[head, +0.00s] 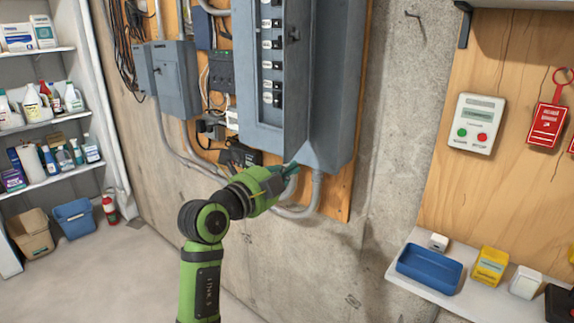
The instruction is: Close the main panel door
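The grey main panel (258,131) is mounted on the plywood wall backing, with a column of dark breakers (272,60) exposed on its face. Its grey door (338,75) stands open on the right side of the breakers, at an angle to the panel face. A small dark latch (293,35) shows near the top. My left gripper (290,170) is at the lower end of the panel, close to the door's bottom edge. I cannot tell whether it touches the door, or whether its fingers are open. My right gripper is out of view.
Smaller grey boxes (177,80) and conduits (290,212) are left of and below the panel. A shelf (415,280) with a blue tray (430,268) is at the lower right. A fire extinguisher (110,209) stands on the floor at left; the floor between is clear.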

